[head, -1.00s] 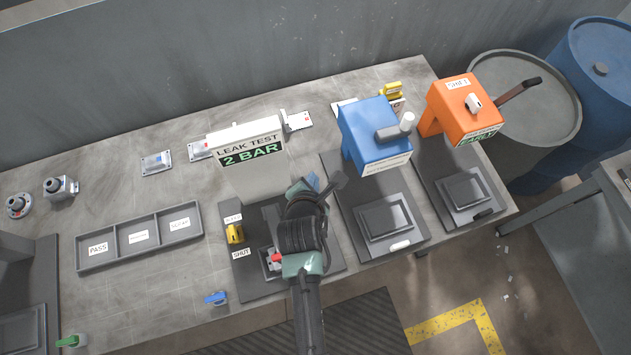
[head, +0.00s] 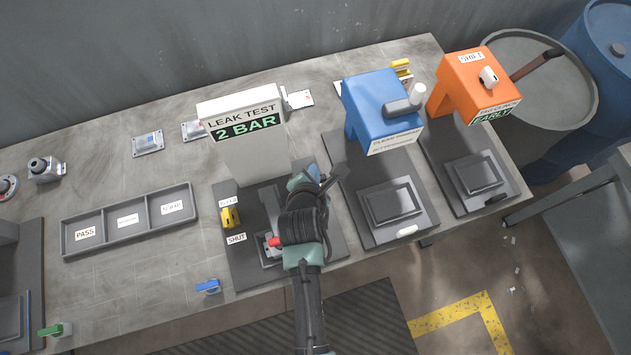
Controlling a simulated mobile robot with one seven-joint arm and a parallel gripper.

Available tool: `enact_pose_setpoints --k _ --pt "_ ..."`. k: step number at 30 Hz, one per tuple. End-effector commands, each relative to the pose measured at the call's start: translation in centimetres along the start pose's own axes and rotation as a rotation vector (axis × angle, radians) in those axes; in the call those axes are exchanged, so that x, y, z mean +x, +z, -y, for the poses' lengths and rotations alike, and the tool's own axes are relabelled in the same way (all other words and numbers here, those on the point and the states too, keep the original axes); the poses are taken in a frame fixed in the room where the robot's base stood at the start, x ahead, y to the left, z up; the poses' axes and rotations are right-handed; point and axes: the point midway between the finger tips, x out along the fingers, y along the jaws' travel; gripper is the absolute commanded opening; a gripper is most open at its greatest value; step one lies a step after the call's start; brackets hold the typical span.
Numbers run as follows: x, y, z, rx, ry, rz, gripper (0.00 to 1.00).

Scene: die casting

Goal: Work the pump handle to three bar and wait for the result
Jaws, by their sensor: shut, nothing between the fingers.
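A red-tipped part (head: 275,241) sits on the base, left of my wrist. A yellow valve (head: 230,217) stands at the left, above a "SHUT" label.
A three-part tray (head: 75,250) with a "PASS" label lies to the left. A blue machine (head: 375,100) and an orange machine (head: 470,80) stand to the right. A blue clip (head: 208,286) lies near the bench's front edge. Drums (head: 540,80) stand beyond the right end.

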Motion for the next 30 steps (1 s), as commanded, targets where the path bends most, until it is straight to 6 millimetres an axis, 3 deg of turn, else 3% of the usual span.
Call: enact_pose_setpoints --k 6,30 --pt "1.35 -0.95 0.94 0.0 0.0 0.0 0.0" --pt "1.31 -0.93 0.93 0.0 0.0 0.0 0.0"
